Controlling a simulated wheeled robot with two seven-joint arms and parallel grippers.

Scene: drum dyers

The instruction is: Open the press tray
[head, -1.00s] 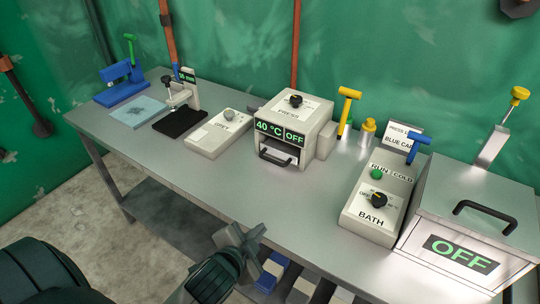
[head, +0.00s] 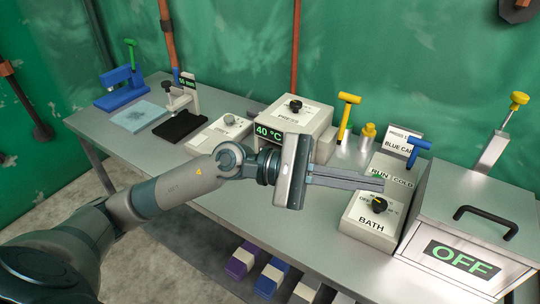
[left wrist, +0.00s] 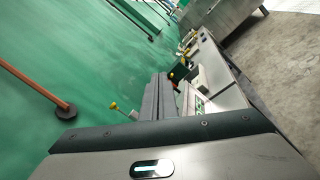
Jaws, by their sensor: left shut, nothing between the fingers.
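The press (head: 298,117) is a cream box near the middle of the table, with a black knob on top and a display reading 40 °C. Its tray and dark front handle are hidden behind my left arm in the head view. My left gripper (head: 384,184) is shut and empty, in front of the press and to its right. Its fingers point right, toward the bath control box (head: 369,226). In the left wrist view the closed fingers (left wrist: 158,95) point away over the table. My right gripper is not in view.
A lidded metal box (head: 468,215) marked OFF stands at the right. A yellow-handled tool (head: 345,118) and a blue-handled tool (head: 416,149) stand upright near the press and bath box. The table front is partly clear.

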